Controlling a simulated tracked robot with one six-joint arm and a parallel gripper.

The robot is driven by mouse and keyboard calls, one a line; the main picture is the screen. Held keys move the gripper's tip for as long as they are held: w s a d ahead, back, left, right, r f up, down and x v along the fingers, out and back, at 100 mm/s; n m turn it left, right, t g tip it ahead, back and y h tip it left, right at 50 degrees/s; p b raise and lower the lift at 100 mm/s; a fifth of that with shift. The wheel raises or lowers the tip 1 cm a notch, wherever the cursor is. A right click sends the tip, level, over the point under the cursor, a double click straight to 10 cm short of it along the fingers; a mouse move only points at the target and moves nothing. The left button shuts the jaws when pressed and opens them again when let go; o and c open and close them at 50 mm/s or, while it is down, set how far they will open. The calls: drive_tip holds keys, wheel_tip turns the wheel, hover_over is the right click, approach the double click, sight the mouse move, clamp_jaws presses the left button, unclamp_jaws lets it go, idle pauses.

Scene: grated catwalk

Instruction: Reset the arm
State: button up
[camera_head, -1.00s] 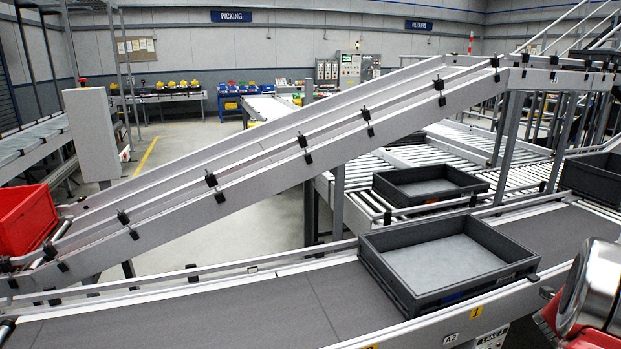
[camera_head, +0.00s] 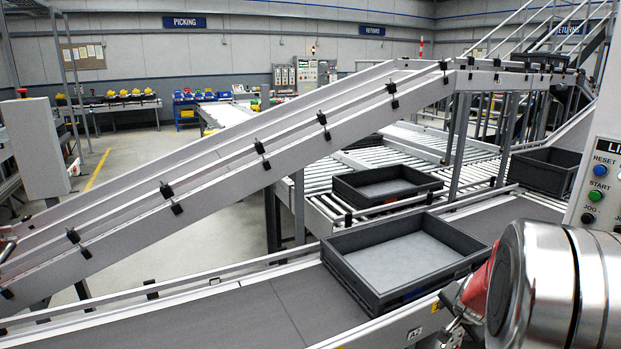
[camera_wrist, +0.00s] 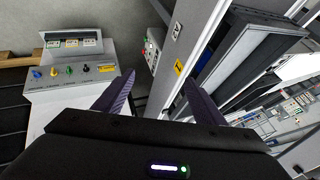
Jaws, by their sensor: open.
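My arm shows at the right edge of the head view as a shiny metal link. My gripper (camera_wrist: 160,100) shows in the wrist view, with its two dark fingers spread apart and nothing between them. Beyond the fingertips are a grey post with a yellow label (camera_wrist: 180,66) and a small panel with buttons (camera_wrist: 150,50). My gripper's fingers cannot be made out clearly in the head view.
A grey tote (camera_head: 338,283) stands on the near conveyor (camera_head: 240,318), close to my arm. A control panel (camera_head: 600,185) with blue and green buttons rises at the right. More totes (camera_head: 350,190) sit on rollers behind. A sloping conveyor (camera_head: 220,180) crosses the view. A console with coloured knobs (camera_wrist: 70,88) is left in the wrist view.

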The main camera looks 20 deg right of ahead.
drive_tip(key=s+a+r+n+y, duration=0.1)
drive_tip(key=s+a+r+n, duration=0.3)
drive_tip(key=a, duration=0.9)
drive_tip(key=s+a+r+n+y, duration=0.2)
drive_tip(key=s+a+r+n, duration=0.3)
drive_tip(key=a, duration=0.8)
drive_tip(key=s+a+r+n+y, duration=0.1)
drive_tip(key=s+a+r+n, duration=0.4)
drive_tip(key=a, duration=0.8)
drive_tip(key=shift+s+a+n+y, duration=0.2)
drive_tip(key=shift+s+n+y, duration=0.1)
drive_tip(key=shift+s+n, duration=0.85)
drive_tip(key=shift+w, duration=0.1)
